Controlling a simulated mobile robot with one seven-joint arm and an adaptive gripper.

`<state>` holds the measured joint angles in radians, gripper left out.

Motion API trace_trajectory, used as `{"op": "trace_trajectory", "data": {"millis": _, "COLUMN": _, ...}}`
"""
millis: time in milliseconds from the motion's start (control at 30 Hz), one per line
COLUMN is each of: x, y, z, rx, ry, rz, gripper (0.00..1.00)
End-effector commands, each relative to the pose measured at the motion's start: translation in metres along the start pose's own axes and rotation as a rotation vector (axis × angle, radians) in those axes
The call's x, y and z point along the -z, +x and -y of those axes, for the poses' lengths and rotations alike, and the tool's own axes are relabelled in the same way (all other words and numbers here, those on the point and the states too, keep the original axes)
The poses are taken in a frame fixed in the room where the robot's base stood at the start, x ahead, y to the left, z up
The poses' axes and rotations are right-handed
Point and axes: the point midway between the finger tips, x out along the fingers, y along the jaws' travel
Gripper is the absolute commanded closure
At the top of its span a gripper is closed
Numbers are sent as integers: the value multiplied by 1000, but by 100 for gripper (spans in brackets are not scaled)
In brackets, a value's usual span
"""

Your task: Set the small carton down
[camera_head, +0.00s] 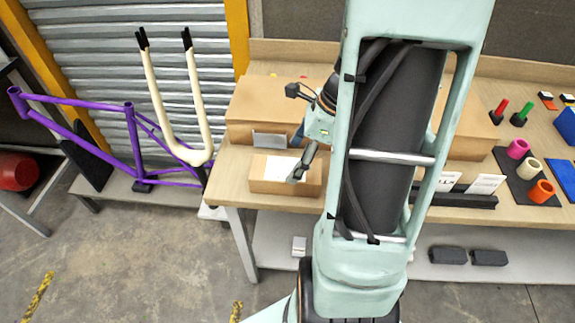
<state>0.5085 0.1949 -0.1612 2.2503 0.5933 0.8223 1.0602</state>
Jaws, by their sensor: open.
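The small carton (272,187) is a low brown cardboard box with a white sheet or label on its top. It sits on the wooden bench near the front edge, left of my arm. My gripper (296,162) is open, at the right part of the carton's top. A dark finger overlaps the carton in the picture. I cannot tell whether it touches the carton. My arm's large links hide the bench to the right.
A larger carton (250,105) stands behind on the bench (232,185), with a grey card in front. A purple bike frame (85,107) and a cream fork (190,100) stand at the left.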

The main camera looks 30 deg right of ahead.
Motion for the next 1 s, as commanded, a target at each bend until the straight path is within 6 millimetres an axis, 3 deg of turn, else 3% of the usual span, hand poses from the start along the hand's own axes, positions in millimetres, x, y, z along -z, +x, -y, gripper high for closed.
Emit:
{"op": "trace_trajectory", "data": {"millis": 100, "x": -1, "y": -26, "z": 1, "rx": 5, "ry": 0, "rz": 0, "gripper": 22}}
{"op": "trace_trajectory", "data": {"millis": 333, "x": 0, "y": -53, "z": 1, "rx": 1, "ry": 1, "rz": 1, "gripper": 22}}
{"op": "trace_trajectory", "data": {"millis": 1000, "x": -2, "y": -57, "z": 2, "rx": 5, "ry": -9, "rz": 0, "gripper": 22}}
